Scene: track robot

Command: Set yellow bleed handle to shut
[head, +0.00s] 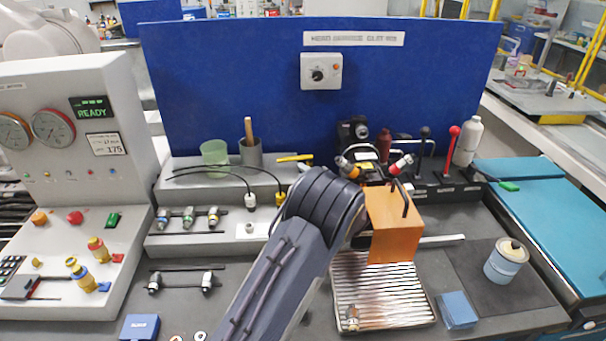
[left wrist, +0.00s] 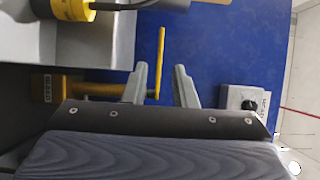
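The yellow bleed handle (head: 295,158) shows in the head view as a short, nearly level bar, just beyond my left wrist. In the left wrist view the yellow handle (left wrist: 160,62) is a thin upright bar, joined at its lower end to a yellow stem and a labelled yellow valve body (left wrist: 58,88). My left gripper (left wrist: 160,82) is open, with one grey finger on each side of the bar in the picture. I see no clear contact; the depth between bar and fingers is hard to tell. In the head view my left arm hides the gripper fingers. My right gripper is not in view.
A blue back panel (head: 230,90) stands behind the bench. A grey cup with a wooden handle (head: 251,150) and a green cup (head: 214,155) stand left of the handle. An orange block (head: 395,235) and a ribbed tray (head: 385,300) lie right of my arm.

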